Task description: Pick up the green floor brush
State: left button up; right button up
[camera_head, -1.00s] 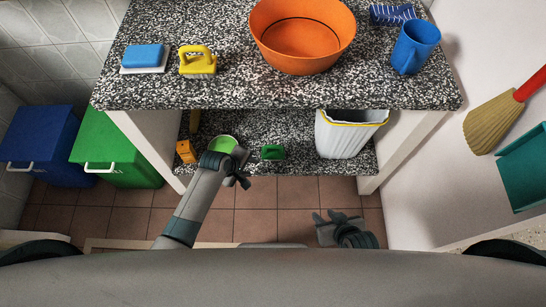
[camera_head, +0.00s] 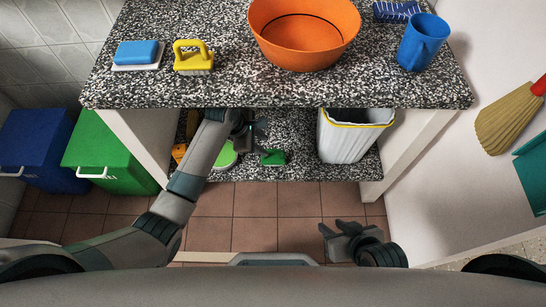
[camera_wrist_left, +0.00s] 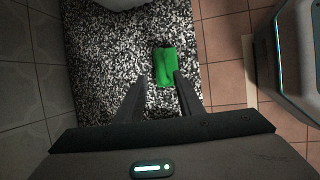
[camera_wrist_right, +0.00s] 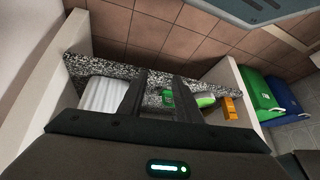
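The green floor brush (camera_head: 273,158) lies on the speckled lower shelf (camera_head: 300,132), under the counter. In the left wrist view the brush (camera_wrist_left: 165,66) is ahead of the fingertips, nearer the right finger. My left gripper (camera_head: 256,131) reaches in beneath the counter edge, up and left of the brush in the head view. Its fingers (camera_wrist_left: 161,80) are apart with nothing held. My right gripper (camera_head: 328,236) hangs over the floor in front of the shelf, open and empty. In the right wrist view the brush (camera_wrist_right: 167,98) shows beyond its fingers.
A white bin (camera_head: 347,138) stands right of the brush on the lower shelf. The counter (camera_head: 225,88) overhangs the shelf and holds an orange basin (camera_head: 303,35). White side panels bound the shelf.

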aim_at(270, 150)
pick_arm(q)
jog(key=shift+x, duration=0.8)
jog(key=shift+d+f, duration=0.1)
jog(key=shift+f, duration=0.2)
pick_arm(e)
jog(key=shift+w+a, duration=0.25)
jog(key=shift+a, duration=0.2)
jog(key=shift+r, duration=0.1)
pick_arm(q)
jog(key=shift+b, duration=0.3)
